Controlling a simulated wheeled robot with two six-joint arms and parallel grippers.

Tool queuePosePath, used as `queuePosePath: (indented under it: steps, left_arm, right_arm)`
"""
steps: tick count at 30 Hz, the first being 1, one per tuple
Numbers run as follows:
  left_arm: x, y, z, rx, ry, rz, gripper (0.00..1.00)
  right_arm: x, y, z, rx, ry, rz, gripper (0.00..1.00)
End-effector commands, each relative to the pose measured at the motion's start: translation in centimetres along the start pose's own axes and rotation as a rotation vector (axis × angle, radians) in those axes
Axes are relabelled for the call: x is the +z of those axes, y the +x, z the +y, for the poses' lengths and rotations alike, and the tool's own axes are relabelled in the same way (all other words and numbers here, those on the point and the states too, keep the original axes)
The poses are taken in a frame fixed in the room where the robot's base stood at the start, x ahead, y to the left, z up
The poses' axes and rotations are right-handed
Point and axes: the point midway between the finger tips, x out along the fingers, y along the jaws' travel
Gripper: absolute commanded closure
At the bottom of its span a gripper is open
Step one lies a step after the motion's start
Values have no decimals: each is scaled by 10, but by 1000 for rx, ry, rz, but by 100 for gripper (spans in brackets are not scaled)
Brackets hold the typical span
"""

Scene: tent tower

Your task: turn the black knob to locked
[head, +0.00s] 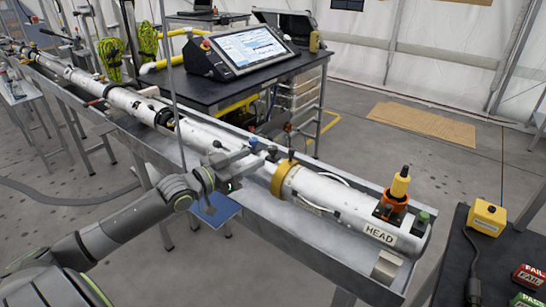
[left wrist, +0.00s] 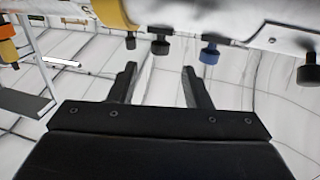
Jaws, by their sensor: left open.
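A long white tube (head: 330,193) marked HEAD lies in a grey trough, with several small dark knobs along its top. One black knob (head: 291,153) stands by the yellow collar (head: 285,178). In the left wrist view, black knobs (left wrist: 160,46) and a blue knob (left wrist: 210,54) hang from the tube at the top of the picture. Which black knob is the task's one, and its setting, I cannot tell. My left gripper (head: 248,165) is beside the tube, left of the collar; in its wrist view (left wrist: 159,70) the fingers are apart and empty, short of the knobs. My right gripper is out of view.
The metal trough (head: 300,230) runs diagonally under the tube. A black cart (head: 180,92) with a monitor (head: 245,48) stands behind it. A dark table (head: 480,265) with a yellow box (head: 487,218) and red and green blocks is at lower right. An orange fitting (head: 395,197) rises near the HEAD end.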

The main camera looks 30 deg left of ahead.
Motion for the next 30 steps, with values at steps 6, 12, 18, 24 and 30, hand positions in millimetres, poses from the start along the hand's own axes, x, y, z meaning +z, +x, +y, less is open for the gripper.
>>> queuePosePath:
  steps: [6, 12, 18, 24, 30]
  left_arm:
    - [0, 32, 0, 0, -4, 5, 56]
    - [0, 61, 0, 0, -4, 3, 56]
    - [0, 79, 0, -2, -2, 1, 56]
    - [0, 84, 0, 0, 0, 0, 56]
    - [0, 84, 0, 0, 0, -1, 57]
  right_arm:
    - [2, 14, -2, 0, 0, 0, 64]
    - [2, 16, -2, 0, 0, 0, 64]
    - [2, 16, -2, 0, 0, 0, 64]
    - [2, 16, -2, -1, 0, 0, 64]
    - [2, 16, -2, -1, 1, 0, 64]
